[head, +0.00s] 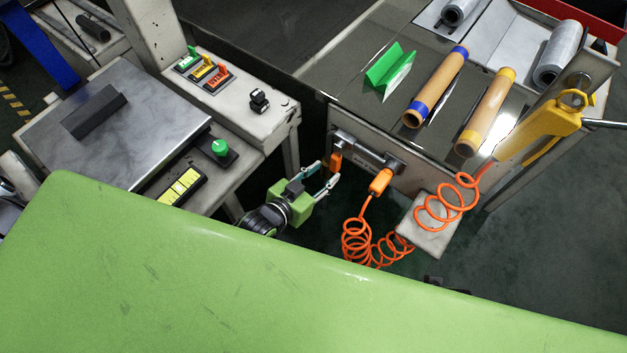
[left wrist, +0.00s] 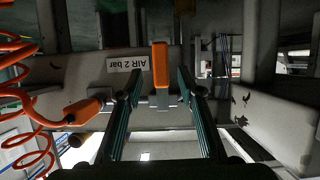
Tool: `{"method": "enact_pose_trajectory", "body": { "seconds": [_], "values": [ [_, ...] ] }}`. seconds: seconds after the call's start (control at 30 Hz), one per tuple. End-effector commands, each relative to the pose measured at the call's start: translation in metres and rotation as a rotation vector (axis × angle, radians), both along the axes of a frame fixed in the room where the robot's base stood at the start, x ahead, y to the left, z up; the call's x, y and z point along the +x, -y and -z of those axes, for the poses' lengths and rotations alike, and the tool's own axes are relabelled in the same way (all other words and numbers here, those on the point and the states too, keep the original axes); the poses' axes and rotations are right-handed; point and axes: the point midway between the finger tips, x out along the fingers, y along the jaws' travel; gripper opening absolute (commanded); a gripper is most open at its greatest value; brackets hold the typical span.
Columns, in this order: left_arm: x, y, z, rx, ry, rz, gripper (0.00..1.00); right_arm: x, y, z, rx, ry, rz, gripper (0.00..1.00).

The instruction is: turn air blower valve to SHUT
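The orange valve handle (left wrist: 161,65) sticks out of a grey fitting in the left wrist view, beside a label reading "AIR 2 bar" (left wrist: 126,64). In the head view the handle (head: 335,161) is on the pipe at the table's front left corner. My left gripper (left wrist: 158,82) is open, with one finger on each side of the handle and a visible gap on both sides. It also shows in the head view (head: 326,179). The yellow air blower (head: 545,122) hangs at the table's right, joined by an orange coiled hose (head: 357,240). My right gripper is not in view.
An orange hose connector (head: 381,182) sits just right of the valve. The table holds two rolls (head: 437,86) and a green bracket (head: 388,70).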

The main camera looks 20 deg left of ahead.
Motion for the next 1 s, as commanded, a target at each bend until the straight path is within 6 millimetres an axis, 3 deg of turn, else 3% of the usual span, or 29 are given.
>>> {"method": "enact_pose_trajectory", "body": {
  "seconds": [0.1,0.3,1.0],
  "values": [
    [-0.021,-0.007,-0.009,0.000,-0.002,0.001,0.35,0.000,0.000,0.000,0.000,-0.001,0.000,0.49],
    [-0.040,-0.014,-0.017,-0.001,-0.001,0.001,0.35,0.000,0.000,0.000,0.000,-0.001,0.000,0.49],
    [-0.042,-0.015,-0.019,-0.001,0.000,0.001,0.35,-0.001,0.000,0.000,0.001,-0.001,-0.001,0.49]
  ]
}}
